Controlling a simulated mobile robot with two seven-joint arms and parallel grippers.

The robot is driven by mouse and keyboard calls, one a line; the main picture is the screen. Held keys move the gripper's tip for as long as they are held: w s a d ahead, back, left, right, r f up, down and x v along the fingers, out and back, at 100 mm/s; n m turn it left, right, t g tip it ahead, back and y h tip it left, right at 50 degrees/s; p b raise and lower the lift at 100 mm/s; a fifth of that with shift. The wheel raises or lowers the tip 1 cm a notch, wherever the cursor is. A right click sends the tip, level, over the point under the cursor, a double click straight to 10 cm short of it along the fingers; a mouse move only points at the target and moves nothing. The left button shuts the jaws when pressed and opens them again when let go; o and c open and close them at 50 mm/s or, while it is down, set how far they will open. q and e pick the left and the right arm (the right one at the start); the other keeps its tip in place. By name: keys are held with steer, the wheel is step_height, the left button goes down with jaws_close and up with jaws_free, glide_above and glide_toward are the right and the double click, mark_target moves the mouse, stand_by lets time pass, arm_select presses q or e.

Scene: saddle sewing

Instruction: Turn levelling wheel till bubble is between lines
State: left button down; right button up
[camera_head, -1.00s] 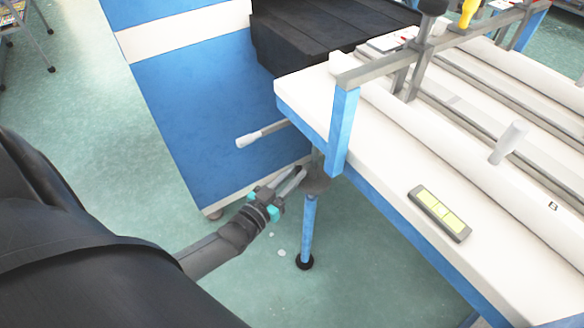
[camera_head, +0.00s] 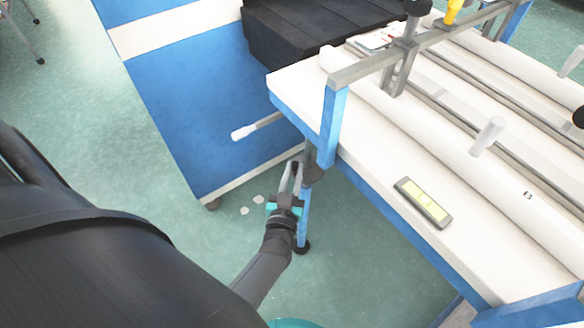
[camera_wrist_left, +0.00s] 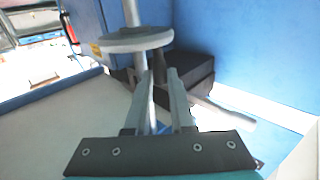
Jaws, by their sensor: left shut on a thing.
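The levelling wheel (camera_head: 315,173) is a grey disc on the table leg, below the table's corner; it also shows in the left wrist view (camera_wrist_left: 138,40). A short dark handle (camera_wrist_left: 161,62) hangs below its rim. My left gripper (camera_head: 297,166) is at the wheel's left side, with its fingers pointing up and shut on the handle; the fingers also show in the left wrist view (camera_wrist_left: 158,75). The spirit level (camera_head: 423,203), with a yellow-green vial, lies on the white tabletop. Its bubble is too small to place against the lines. My right gripper is out of view.
The white table (camera_head: 375,215) with a blue edge stands above the wheel. A white-ended lever (camera_head: 258,127) sticks out to the left above my gripper. A blue cabinet (camera_head: 200,110) stands behind.

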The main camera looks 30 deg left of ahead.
arm_select(q)
steer(key=shift+d, duration=0.1)
stand_by(0.4)
steer(key=c, duration=0.8)
jaws_free()
steer(key=shift+o, duration=0.2)
